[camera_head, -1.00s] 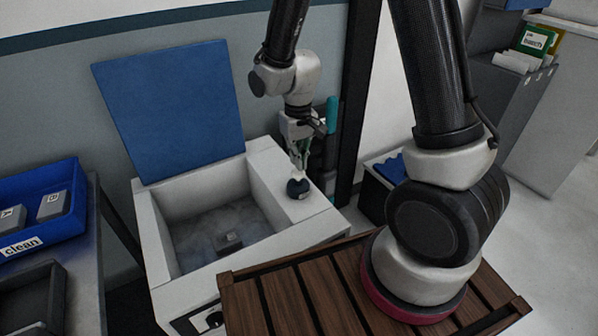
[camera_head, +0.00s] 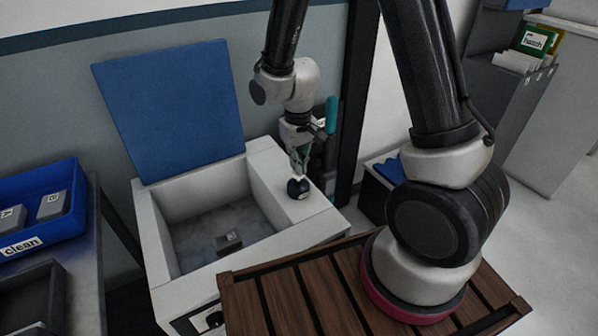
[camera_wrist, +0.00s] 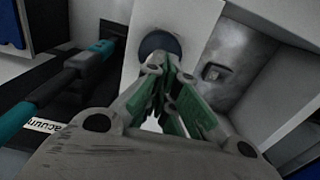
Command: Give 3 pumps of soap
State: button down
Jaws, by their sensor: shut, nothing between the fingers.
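A small dark blue, round soap dispenser (camera_head: 298,189) stands on the white right-hand rim of the basin. In the wrist view it shows as a dark round shape (camera_wrist: 160,44) just beyond my fingertips. My gripper (camera_head: 299,172) points down directly above the dispenser, with its green-padded fingers shut and nothing between them. The fingertips (camera_wrist: 163,66) overlap the dispenser's top in both views. The pump head is mostly hidden by the fingers, and I cannot tell if they touch it.
The white basin (camera_head: 157,240) holds a small grey block (camera_head: 229,241); its blue lid (camera_head: 172,108) stands raised behind. A blue "clean" bin (camera_head: 70,215) is at left. A teal-handled vacuum tool (camera_head: 331,115) and a dark post (camera_head: 357,100) stand close beside my gripper.

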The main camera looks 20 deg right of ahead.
jog(key=shift+f, duration=0.65)
jog(key=shift+r, duration=1.5)
jog(key=s+d+r+t, duration=0.1)
jog(key=s+d+r, duration=0.4)
jog(key=r, duration=0.3)
jog(key=s+d+r+m+t, duration=0.1)
jog(key=s+d+r+t, duration=0.1)
jog(key=s+d+r, duration=0.3)
jog(key=s+d+r+m+t, duration=0.1)
jog(key=s+d+r, duration=0.4)
jog(key=s+r, duration=0.3)
notch_tip(320, 180, up, 4)
jog(key=shift+r, duration=0.2)
